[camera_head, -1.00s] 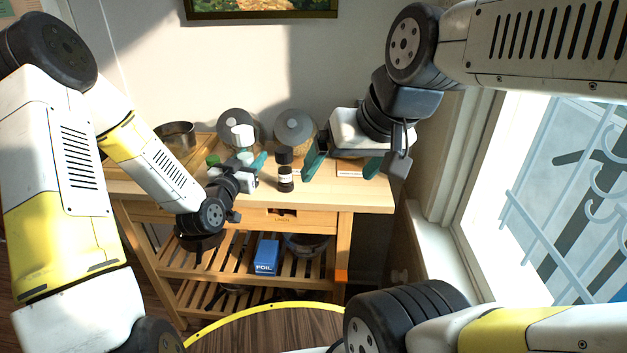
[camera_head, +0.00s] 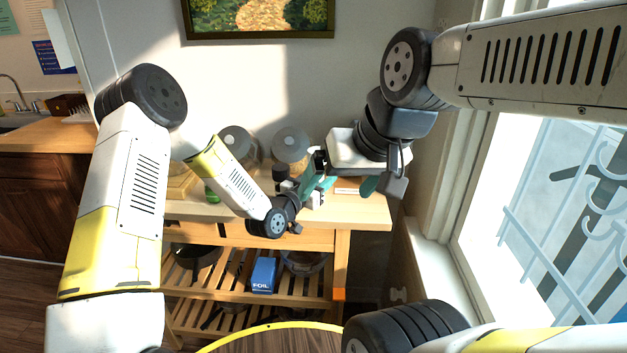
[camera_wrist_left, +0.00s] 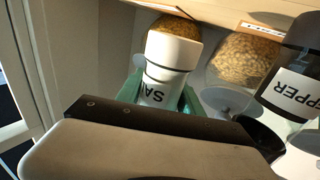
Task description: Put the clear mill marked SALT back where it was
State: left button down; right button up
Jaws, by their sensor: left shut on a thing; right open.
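The SALT mill has a white cap and a white label reading "SA", and shows in the left wrist view (camera_wrist_left: 170,58) between the green fingers of my left gripper (camera_wrist_left: 158,98). My left gripper is shut on it. In the head view my left gripper (camera_head: 317,186) is over the table, close to my right gripper; I cannot make out the mill there. The dark-capped PEPPER mill (camera_wrist_left: 298,72) is beside the held mill in the wrist view; its dark cap (camera_head: 281,172) shows left of my left gripper. My right gripper (camera_head: 345,177) is open, with its fingers apart.
Two lidded glass jars (camera_head: 290,145) (camera_head: 237,143) stand at the back of the wooden table (camera_head: 365,212). A green-lidded item (camera_head: 211,195) is at the left. A blue FOIL box (camera_head: 264,275) lies on the slatted shelf below. A window is at the right.

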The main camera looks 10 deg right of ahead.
pick_arm(q)
jog(key=shift+w+d+f, duration=0.25)
jog(key=shift+w+d, duration=0.3)
jog(key=shift+d, duration=0.2)
jog(key=shift+f, duration=1.55)
jog(key=shift+f, duration=0.1)
jog(key=c, duration=0.8)
grip_release()
jog(key=shift+f, duration=0.1)
jog(key=shift+o, duration=0.2)
jog(key=shift+s+a, duration=0.1)
jog(key=shift+a, duration=0.05)
jog(key=v, duration=1.2)
jog(key=shift+r, duration=0.2)
